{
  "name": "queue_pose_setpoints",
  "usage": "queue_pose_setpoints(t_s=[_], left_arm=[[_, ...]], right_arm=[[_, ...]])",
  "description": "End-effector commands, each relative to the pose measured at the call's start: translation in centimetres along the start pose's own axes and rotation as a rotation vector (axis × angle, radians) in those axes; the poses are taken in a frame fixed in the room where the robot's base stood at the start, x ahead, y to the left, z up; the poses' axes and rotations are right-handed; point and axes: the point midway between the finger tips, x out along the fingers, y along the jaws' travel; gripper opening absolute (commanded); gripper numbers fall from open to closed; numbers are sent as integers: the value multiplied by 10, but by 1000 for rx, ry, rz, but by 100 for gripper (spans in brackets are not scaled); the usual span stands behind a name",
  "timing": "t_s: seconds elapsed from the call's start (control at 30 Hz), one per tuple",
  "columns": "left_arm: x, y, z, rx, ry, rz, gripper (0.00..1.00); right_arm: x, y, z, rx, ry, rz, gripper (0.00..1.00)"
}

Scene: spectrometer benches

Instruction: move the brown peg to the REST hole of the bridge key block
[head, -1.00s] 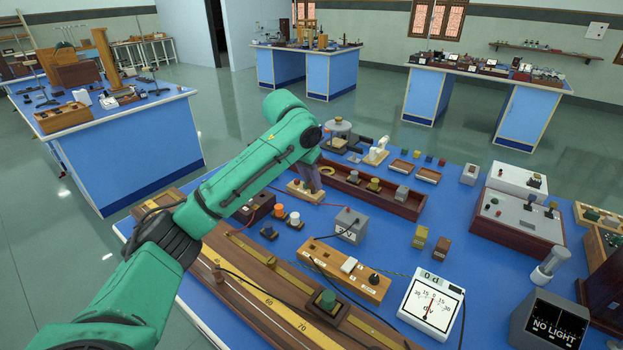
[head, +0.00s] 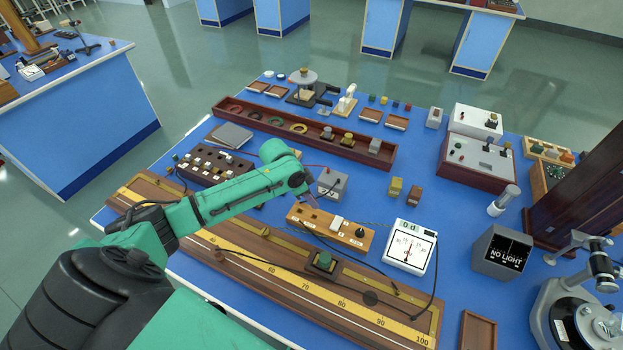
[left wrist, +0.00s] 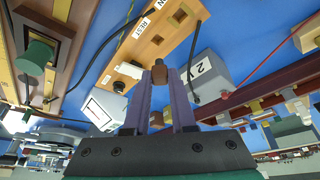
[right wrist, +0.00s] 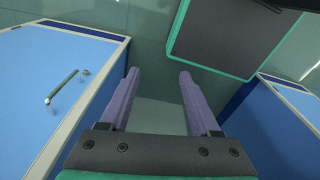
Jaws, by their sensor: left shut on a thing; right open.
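The brown peg (left wrist: 159,72) is between the tips of my left gripper (left wrist: 160,80) in the left wrist view, and the gripper is shut on it. In the head view the purple fingers of my left gripper (head: 309,200) are over the left part of the wooden bridge key block (head: 317,224), and the peg cannot be made out. In the left wrist view, the block (left wrist: 150,46) shows a REST label (left wrist: 140,28) and a dark hole (left wrist: 157,40) near it, apart from the peg. My right gripper (right wrist: 158,85) is open and empty, above the floor.
A grey 2 V box (head: 332,184) stands behind the block. A white meter (head: 408,246) is to its right, with cables around. The long metre bridge (head: 300,290) lies in front. The blue table is clear right of the small yellow and brown blocks (head: 396,187).

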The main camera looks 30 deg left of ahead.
Motion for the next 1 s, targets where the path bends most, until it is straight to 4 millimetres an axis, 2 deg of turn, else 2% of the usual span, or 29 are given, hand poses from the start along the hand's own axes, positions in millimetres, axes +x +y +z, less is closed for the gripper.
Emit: queue_pose_setpoints(t_s=[0.27, 0.67, 1.0], left_arm=[[19, 0, 8, -1, 0, -1, 0], [42, -1, 18, -2, -1, -2, 0], [58, -1, 24, -3, -2, -1, 0]], right_arm=[[21, 22, 6, -3, -6, 31, 63], [53, 5, 6, 2, -1, 7, 63], [58, 8, 7, -1, -2, 10, 63]])
